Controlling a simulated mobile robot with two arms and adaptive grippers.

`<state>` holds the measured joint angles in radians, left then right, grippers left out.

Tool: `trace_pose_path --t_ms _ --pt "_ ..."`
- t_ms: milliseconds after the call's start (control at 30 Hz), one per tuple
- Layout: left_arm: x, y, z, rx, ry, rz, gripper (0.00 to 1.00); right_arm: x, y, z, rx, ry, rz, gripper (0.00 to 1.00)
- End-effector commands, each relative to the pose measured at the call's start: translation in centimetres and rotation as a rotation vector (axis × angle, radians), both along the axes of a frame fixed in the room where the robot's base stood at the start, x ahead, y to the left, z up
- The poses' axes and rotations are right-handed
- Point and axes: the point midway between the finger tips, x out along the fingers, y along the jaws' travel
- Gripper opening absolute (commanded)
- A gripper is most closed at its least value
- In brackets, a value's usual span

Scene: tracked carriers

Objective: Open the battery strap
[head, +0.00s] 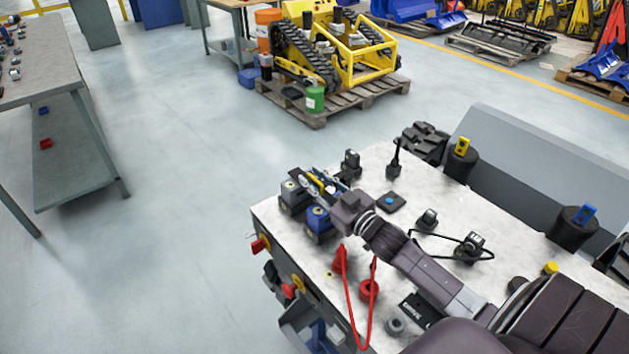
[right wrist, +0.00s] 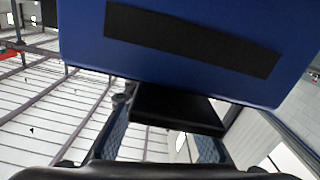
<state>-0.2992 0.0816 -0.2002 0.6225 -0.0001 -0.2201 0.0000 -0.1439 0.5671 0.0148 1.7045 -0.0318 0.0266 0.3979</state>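In the right wrist view, a large blue body with a black strip (right wrist: 190,40) fills the top. A black flat piece (right wrist: 178,108) juts from under it, between the spread fingers of my right gripper (right wrist: 165,145). I see no clear grip on it. I cannot surely tell which part is the strap. My left gripper is not in view.
The table (head: 290,230) also bears a red cable (head: 347,300), a black cable (head: 440,236) and several small dark fittings. A yellow tracked carrier (head: 365,62) stands on a pallet at the back. A grey workbench (head: 50,65) is at left; the floor between is clear.

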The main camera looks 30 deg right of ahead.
Motion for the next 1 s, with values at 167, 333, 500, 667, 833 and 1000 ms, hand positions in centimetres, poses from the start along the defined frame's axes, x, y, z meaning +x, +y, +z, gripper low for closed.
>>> trace_pose_path --t_ms 167,333,500,667,833,1000 --pt "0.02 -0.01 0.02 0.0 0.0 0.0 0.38 -0.02 -0.01 0.03 0.0 0.0 0.0 0.16" --pt "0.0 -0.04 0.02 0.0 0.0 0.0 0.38 -0.03 -0.02 0.03 0.0 -0.001 0.0 0.0" --pt "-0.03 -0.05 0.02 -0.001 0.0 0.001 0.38 -0.03 -0.04 0.05 0.0 -0.001 -0.001 0.0" --pt "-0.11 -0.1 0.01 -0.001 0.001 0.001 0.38 -0.03 -0.06 0.06 -0.001 -0.001 -0.001 0.0" --pt "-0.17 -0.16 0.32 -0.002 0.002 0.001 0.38 -0.02 -0.15 0.34 0.011 -0.001 -0.002 0.0" --pt "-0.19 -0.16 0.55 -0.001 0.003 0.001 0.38 0.01 -0.25 0.58 0.032 0.0 -0.002 0.0"
